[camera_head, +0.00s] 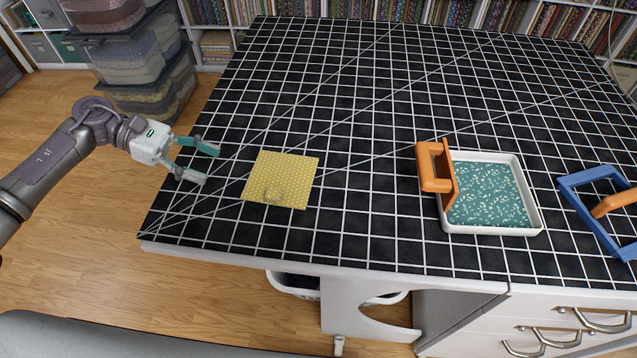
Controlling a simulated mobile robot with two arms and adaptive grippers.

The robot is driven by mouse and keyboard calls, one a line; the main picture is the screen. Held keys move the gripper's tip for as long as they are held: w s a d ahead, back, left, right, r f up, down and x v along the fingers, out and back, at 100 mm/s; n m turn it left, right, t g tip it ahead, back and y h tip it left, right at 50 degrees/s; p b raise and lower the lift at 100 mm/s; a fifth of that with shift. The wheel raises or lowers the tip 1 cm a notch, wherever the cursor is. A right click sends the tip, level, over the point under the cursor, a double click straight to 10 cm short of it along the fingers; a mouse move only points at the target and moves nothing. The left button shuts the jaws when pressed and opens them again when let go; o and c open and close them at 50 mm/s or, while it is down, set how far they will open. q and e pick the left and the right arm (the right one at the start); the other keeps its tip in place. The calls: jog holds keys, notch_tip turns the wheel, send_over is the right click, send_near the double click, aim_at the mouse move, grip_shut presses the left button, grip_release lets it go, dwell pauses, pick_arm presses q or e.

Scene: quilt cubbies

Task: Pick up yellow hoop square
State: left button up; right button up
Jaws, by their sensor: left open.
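The yellow hoop square (292,171) lies flat on the left front part of the black gridded table top (350,210). It is a patterned yellow square with a small pale loop on its lower left part. My right gripper does not show.
A white tray (540,228) with a teal patterned square inside stands to the right. An orange handled piece (437,170) stands at its left side. A blue frame (585,215) with an orange handle is at the far right. The table's middle and back are clear.

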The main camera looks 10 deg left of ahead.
aim_at(270, 192)
pick_arm(q)
jog(key=shift+s+d, duration=0.2)
jog(key=shift+d, duration=0.25)
jog(key=shift+s+d+f, duration=0.1)
jog(key=shift+d+f, duration=0.05)
jog(key=shift+d, duration=0.05)
jog(key=p+x, duration=0.2)
jog(key=x, duration=0.1)
jog(key=shift+d+f, duration=0.2)
jog(key=shift+f, duration=0.2)
jog(key=p+x, duration=0.1)
jog(key=x, duration=0.1)
jog(key=shift+d, duration=0.4)
jog(key=shift+s+d+f+p, duration=0.1)
jog(key=shift+d+f+p, duration=0.15)
jog(key=shift+d+p, duration=0.2)
jog(key=p+x, duration=0.2)
jog(key=x, duration=0.2)
jog(key=shift+d+f, duration=0.15)
jog(key=shift+d, duration=0.05)
jog(key=shift+d+f, duration=0.15)
jog(key=c, duration=1.1)
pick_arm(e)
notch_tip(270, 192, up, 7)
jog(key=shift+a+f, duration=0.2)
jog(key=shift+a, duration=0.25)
